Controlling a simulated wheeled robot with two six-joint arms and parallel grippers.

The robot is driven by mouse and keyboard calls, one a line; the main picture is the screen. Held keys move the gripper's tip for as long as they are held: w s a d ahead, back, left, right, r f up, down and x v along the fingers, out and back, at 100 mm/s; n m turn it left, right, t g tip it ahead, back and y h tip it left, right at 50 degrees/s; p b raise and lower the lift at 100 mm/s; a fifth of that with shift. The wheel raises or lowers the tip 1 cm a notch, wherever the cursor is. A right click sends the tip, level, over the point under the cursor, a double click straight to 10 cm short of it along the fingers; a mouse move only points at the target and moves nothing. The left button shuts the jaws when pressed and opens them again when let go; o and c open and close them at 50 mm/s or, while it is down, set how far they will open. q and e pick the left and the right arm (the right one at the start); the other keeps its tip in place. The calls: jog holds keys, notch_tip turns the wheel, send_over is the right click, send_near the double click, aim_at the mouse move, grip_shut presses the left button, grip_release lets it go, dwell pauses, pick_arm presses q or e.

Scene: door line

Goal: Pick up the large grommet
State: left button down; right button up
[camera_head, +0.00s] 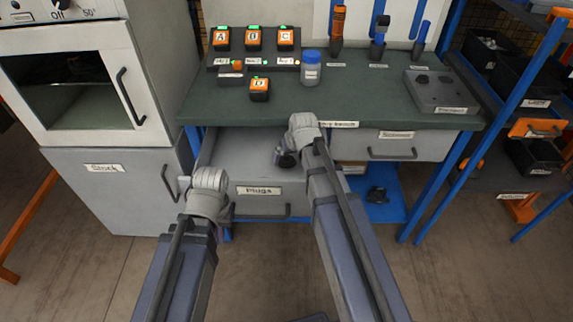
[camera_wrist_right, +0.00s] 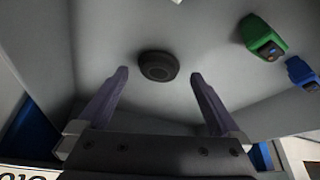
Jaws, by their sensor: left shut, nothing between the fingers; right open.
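A black round grommet (camera_wrist_right: 158,66) lies on the floor of the open drawer (camera_head: 232,160). In the right wrist view it sits just beyond and between the fingertips, apart from both fingers. My right gripper (camera_wrist_right: 157,80) is open and empty, pointing down into the drawer. In the head view my right gripper (camera_head: 286,158) is over the right part of the drawer, and the grommet cannot be made out there. My left gripper (camera_head: 184,187) is shut and empty, at the left of the drawer near the cabinet.
A green part (camera_wrist_right: 264,36) and a blue part (camera_wrist_right: 302,73) lie in the drawer to the right of the grommet. The drawer walls are close around my right gripper. The bench top (camera_head: 380,92) holds lettered orange blocks (camera_head: 254,38) and a jar (camera_head: 311,67).

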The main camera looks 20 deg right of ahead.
aim_at(287, 160)
jog(key=b+x, duration=0.2)
jog(key=x, duration=0.2)
jog(key=shift+w+b, duration=0.1)
jog(key=shift+b, duration=0.3)
jog(key=shift+r, duration=0.1)
jog(key=shift+c, duration=0.4)
jog(key=c, duration=1.1)
jog(key=shift+r, duration=0.1)
